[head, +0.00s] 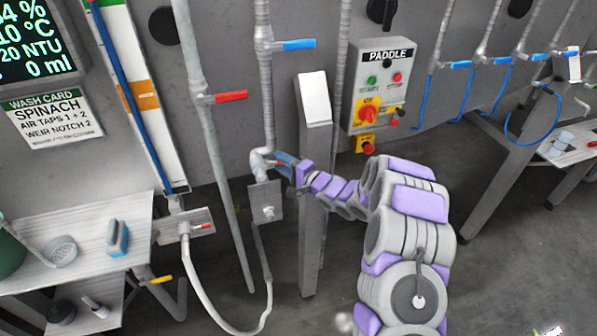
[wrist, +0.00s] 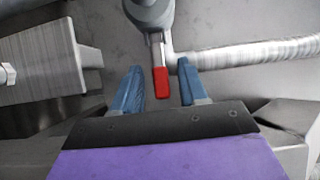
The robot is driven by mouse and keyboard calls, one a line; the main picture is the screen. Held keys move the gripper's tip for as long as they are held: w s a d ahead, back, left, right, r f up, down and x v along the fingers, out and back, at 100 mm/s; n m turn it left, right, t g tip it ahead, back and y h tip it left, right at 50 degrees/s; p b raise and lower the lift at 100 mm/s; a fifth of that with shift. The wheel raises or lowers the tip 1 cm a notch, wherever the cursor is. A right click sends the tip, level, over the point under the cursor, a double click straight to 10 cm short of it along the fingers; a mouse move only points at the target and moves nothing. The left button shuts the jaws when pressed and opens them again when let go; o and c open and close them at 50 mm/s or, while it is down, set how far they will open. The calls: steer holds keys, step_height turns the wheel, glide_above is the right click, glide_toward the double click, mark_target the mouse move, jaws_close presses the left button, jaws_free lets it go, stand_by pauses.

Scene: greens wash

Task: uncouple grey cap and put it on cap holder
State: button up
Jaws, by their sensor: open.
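My gripper (head: 285,162) is open beside the elbow at the foot of a vertical pipe. In the wrist view its two blue fingers (wrist: 160,68) stand either side of a small red-tipped lever (wrist: 161,82), without visibly closing on it. The lever's metal stem runs up to a rounded grey fitting (wrist: 148,12), cut by the top edge; this may be the grey cap. In the head view the elbow (head: 262,160) looks pale grey, and the fingers partly hide its right side. A grey plate with a stub (head: 267,212) sits just below; I cannot tell whether it is the cap holder.
A grey post (head: 314,180) stands just right of the elbow, close to my arm. A pale hose (head: 215,315) loops low on the left. A bench (head: 90,235) is at left. The paddle box (head: 383,90) is on the wall, upper right.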

steer(key=p+v, duration=0.1)
steer(key=v, duration=1.6)
